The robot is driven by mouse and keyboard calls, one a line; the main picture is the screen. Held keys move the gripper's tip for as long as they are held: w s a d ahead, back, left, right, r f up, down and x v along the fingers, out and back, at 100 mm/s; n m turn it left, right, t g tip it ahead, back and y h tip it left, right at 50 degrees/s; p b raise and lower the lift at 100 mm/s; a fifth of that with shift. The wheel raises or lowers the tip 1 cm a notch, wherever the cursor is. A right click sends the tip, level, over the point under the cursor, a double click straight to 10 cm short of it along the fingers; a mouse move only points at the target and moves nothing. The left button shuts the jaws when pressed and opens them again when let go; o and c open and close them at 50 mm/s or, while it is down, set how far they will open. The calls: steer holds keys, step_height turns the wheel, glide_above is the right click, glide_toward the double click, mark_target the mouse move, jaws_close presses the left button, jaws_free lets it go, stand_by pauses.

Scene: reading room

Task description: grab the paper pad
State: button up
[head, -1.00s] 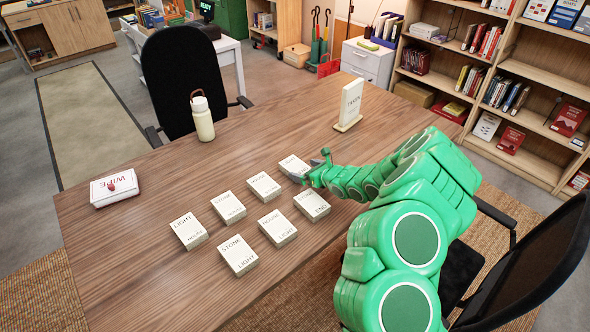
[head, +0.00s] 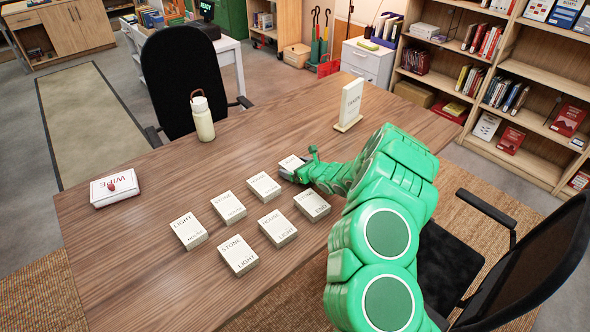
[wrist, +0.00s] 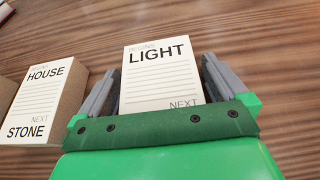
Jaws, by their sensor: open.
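Several white paper pads with printed words lie in two rows on the wooden table. The far pad (head: 291,162) is at my gripper (head: 294,173). In the wrist view this pad (wrist: 162,75) reads LIGHT at the top and NEXT near the bottom, over ruled lines. My gripper (wrist: 160,78) is open, with one finger on each side of the LIGHT pad. The pad's near edge is hidden by the gripper's palm. A neighbouring pad (wrist: 42,98), reading HOUSE and STONE, lies just left of the left finger.
A cream bottle (head: 202,118) stands at the table's far edge. An upright white sign (head: 351,101) stands at the back right. A white item labelled WIPE (head: 114,188) lies at the left. Black chairs (head: 186,85) stand behind and at the right.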

steer(key=c, duration=0.9)
steer(key=shift+c, duration=0.2)
steer(key=shift+r, duration=0.15)
